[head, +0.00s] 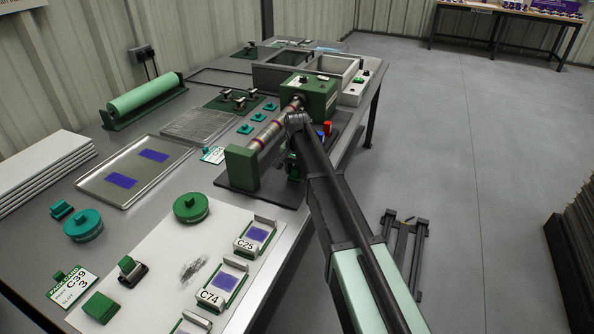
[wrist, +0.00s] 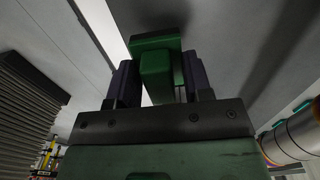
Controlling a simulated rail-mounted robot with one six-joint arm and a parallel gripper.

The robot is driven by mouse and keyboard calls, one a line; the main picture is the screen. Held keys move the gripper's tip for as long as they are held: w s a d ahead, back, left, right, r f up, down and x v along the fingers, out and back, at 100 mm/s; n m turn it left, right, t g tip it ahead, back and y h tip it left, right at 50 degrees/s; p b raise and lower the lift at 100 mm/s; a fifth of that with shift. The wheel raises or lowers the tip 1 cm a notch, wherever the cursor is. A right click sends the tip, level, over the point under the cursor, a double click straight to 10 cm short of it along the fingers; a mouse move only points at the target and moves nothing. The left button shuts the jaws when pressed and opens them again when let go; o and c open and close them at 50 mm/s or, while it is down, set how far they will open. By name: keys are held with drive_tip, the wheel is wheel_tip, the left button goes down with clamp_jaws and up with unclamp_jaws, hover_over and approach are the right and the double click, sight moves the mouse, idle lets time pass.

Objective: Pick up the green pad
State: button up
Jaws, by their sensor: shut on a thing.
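My gripper (wrist: 156,85) is shut on a green piece (wrist: 157,70) in the wrist view. The piece has an upright block between the two dark fingers and a wider part at its far end. It looks like the green pad, but its full shape is hidden. In the head view my arm reaches over the table's right edge by the roller machine. The fingers and the held piece cannot be made out clearly there. A square green block (head: 101,306) and a round green pad with a knob (head: 190,208) rest on the white board (head: 160,245).
A roller machine with a green housing (head: 310,97) stands close to my arm. A metal tray (head: 108,190) with purple patches lies at the left. Labelled holders C25 (head: 256,236) and C74 (head: 224,283) line the board's right side. Open floor (head: 450,170) lies right of the table.

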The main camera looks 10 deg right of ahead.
sight(297, 167)
wheel_tip(297, 167, up, 17)
drive_tip(key=p, duration=1.5)
drive_tip(key=shift+f, duration=0.15)
